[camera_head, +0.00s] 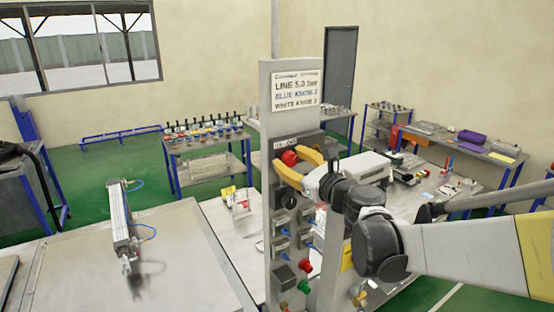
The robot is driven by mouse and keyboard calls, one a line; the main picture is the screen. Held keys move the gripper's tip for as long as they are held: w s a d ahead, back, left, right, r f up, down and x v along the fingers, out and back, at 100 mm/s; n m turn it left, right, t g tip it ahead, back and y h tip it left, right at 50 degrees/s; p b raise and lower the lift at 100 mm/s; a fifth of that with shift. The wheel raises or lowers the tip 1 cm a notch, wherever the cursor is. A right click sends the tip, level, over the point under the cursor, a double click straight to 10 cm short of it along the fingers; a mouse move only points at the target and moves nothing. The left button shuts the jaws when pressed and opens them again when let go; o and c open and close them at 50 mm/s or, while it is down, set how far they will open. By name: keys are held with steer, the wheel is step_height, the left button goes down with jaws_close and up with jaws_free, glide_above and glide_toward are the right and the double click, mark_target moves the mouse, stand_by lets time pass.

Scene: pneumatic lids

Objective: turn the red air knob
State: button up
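A red knob (289,158) is near the top of the grey upright panel (281,225), under a white sign. My gripper (288,157) comes in from the right, with its two yellow fingers spread either side of this knob. I cannot tell whether the fingers touch or grip it. A second red knob (306,266) is low on the panel's right side, clear of my gripper. Part of the panel face is hidden behind my gripper and wrist.
The panel also bears dark fittings, blue fittings and a green knob (303,287). A bench with a cylinder (120,222) stands left. A workbench (400,205) with parts lies behind my arm.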

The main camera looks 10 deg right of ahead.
steer(key=c, duration=0.8)
steer(key=shift+o, duration=0.2)
steer(key=shift+n, duration=0.4)
steer(key=n+b, duration=0.2)
steer(key=n, duration=0.1)
steer(key=n+b, duration=0.1)
steer(key=n, duration=0.4)
steer(key=shift+f+b, duration=0.1)
steer(key=shift+b, duration=0.3)
steer(key=n+b, duration=0.1)
steer(key=n, duration=0.3)
steer(key=shift+n, duration=0.4)
steer(key=n+b, duration=0.1)
steer(key=n, duration=0.3)
steer(key=shift+n, duration=0.3)
